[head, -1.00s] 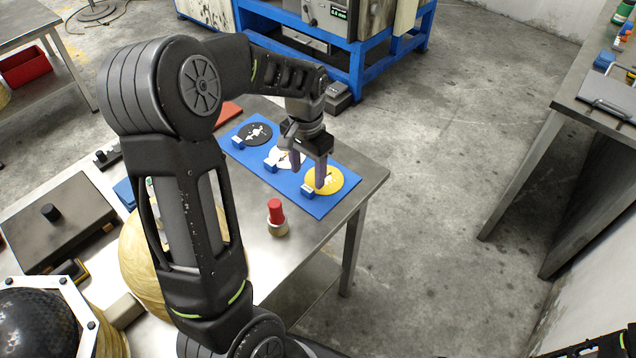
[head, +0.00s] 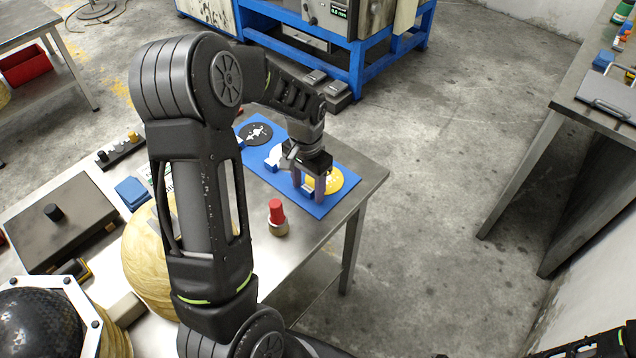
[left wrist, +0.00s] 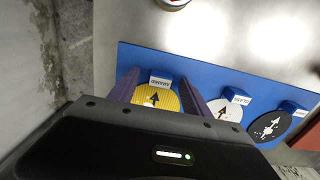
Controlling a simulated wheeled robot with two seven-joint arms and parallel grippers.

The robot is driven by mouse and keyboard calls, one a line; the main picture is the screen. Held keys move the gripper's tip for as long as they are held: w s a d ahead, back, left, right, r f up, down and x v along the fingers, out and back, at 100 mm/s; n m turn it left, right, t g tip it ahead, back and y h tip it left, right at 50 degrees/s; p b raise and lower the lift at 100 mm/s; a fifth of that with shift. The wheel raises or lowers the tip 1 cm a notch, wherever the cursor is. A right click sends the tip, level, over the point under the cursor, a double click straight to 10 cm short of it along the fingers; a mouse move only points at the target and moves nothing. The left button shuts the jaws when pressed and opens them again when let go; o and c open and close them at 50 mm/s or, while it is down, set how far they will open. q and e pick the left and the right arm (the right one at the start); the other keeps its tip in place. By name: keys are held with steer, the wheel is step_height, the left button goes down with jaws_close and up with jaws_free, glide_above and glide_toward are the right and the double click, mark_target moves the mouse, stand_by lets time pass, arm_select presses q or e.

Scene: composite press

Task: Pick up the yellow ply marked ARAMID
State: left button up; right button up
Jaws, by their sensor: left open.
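The round yellow ply (head: 334,181) lies on the near right end of a blue mat (head: 318,209). My left gripper (head: 310,189) is open and points down at the yellow ply, with nothing held. The gripper body hides part of the ply. I cannot tell whether the fingertips touch it.
A white ply (head: 274,156) and a black ply (head: 256,134) lie along the same mat, each with a blue tab. A red-topped object (head: 277,217) stands on the steel table near the mat. The table's right edge is close to the mat.

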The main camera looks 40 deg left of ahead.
arm_select(q)
steer(key=shift+c, duration=0.2)
jaws_close()
stand_by(0.4)
